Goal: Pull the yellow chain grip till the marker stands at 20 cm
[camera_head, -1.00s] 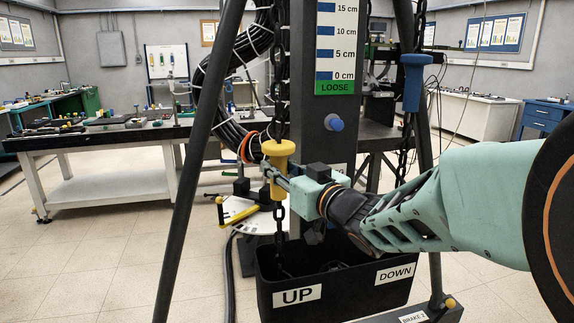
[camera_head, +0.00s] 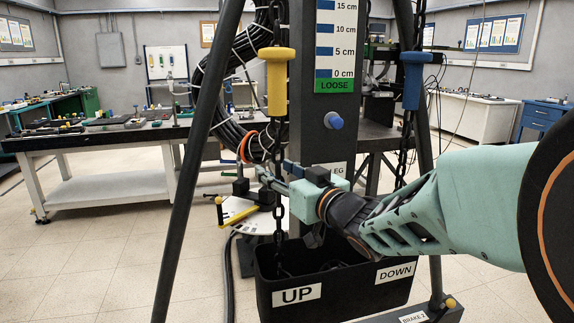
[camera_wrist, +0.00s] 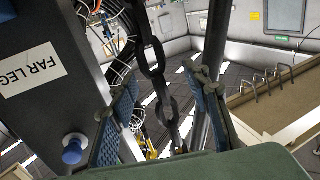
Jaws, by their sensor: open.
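The yellow chain grip (camera_head: 277,82) hangs upright on the left chain in the head view, well above my gripper. My gripper (camera_head: 262,172) is open around or beside the black chain (camera_head: 279,212) below the grip. In the wrist view the chain (camera_wrist: 152,55) passes between the open fingers (camera_wrist: 160,100), and the yellow grip is not clearly seen there. The scale (camera_head: 336,45) on the grey post shows 0 to 15 cm above a green LOOSE band; its upper part is cut off. No marker is visible on the part in view.
A blue grip (camera_head: 412,80) hangs on the right chain. A black bin (camera_head: 335,292) labelled UP and DOWN stands below the chains. Dark frame legs (camera_head: 190,180) flank the chains. A blue knob (camera_head: 333,120) sticks out of the post, and a cable coil (camera_head: 215,95) hangs behind.

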